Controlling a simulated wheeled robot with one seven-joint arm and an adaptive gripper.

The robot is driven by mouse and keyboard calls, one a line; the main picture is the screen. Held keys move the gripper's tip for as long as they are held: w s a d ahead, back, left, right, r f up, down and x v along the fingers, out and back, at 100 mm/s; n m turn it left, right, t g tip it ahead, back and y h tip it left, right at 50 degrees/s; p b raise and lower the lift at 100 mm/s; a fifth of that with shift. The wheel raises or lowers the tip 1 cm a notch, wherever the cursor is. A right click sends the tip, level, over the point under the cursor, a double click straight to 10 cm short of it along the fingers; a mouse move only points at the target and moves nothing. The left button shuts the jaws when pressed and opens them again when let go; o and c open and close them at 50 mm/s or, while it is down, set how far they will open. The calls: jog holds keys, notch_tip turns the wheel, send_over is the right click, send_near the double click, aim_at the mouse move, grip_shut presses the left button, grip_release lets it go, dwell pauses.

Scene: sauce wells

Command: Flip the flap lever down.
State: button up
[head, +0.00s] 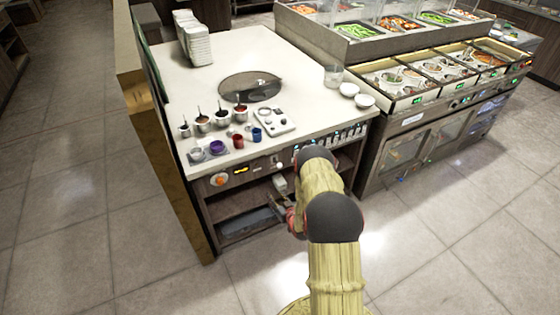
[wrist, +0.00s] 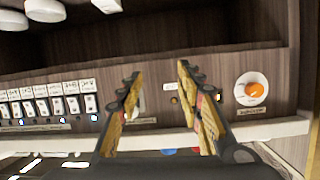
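My gripper (wrist: 160,76) is open in the wrist view, its two yellow-and-black fingers apart with nothing between the tips. It faces the counter's front control panel (wrist: 62,140). A pale lever-like piece (wrist: 139,108) on the panel is partly hidden behind the left finger; I cannot tell whether it is up or down. A small brass-coloured knob (wrist: 174,100) shows between the fingers. In the head view my gripper (head: 279,203) is below the panel, in front of the open shelves, and partly hidden by my arm. A pale fitting (head: 277,162) shows on the panel above it.
An orange knob (wrist: 254,91) is right of the fingers and a row of white switches (wrist: 50,106) is left. The countertop (head: 290,65) holds sauce wells (head: 203,123), coloured cups and white bowls (head: 364,101). A food bar (head: 430,75) stands right. Floor is clear in front.

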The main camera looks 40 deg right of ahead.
aim_at(279, 167)
jog(key=shift+o, duration=0.3)
jog(key=m+h+p, duration=0.1)
jog(key=m, duration=0.1)
jog(key=w+d+m+p, duration=0.1)
jog(key=m, duration=0.1)
jog(key=w+d+r+m+t+h, duration=0.1)
jog(key=m, duration=0.1)
jog(key=shift+d+h+p, duration=0.2)
jog(key=shift+h+p, duration=0.1)
jog(key=shift+p, duration=0.1)
jog(key=w+d+r+m+h, duration=0.1)
jog(key=w+d+m, duration=0.1)
jog(key=w+d+r+m+b, duration=0.1)
jog(key=w+d+m, duration=0.1)
jog(key=d, duration=0.1)
jog(key=w+d+r+m+t+h, duration=0.1)
jog(key=w+d+r+m, duration=0.1)
jog(key=w+m, duration=0.1)
jog(key=shift+d+r+h+b, duration=0.1)
jog(key=shift+d+h+b, duration=0.15)
jog(key=shift+h+b, duration=0.1)
jog(key=shift+w+d, duration=0.15)
jog(key=shift+w, duration=0.15)
jog(key=shift+d, duration=0.25)
jog(key=shift+w+a, duration=0.1)
jog(key=shift+a, duration=0.1)
grip_shut()
